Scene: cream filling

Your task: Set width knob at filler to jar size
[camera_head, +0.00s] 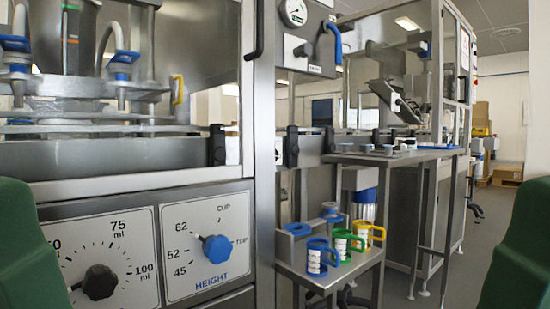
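The filler (140,188) fills the left and middle of the head view. Its front has a dial plate marked HEIGHT with a blue knob (216,249), whose white mark points toward 62. Left of it, a ml dial has a black knob (99,282). I see no knob labelled width. A small black knob (303,49) sits under the gauge at the top, its label too small to read. No jar can be made out for certain inside the machine. Neither of my grippers is in view.
A low shelf (345,262) at the filler's right side holds several blue, green and yellow ringed pieces (342,244). A metal side table (400,157) carries small grey round parts. Another machine (440,80) stands behind it. Open floor shows at the right.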

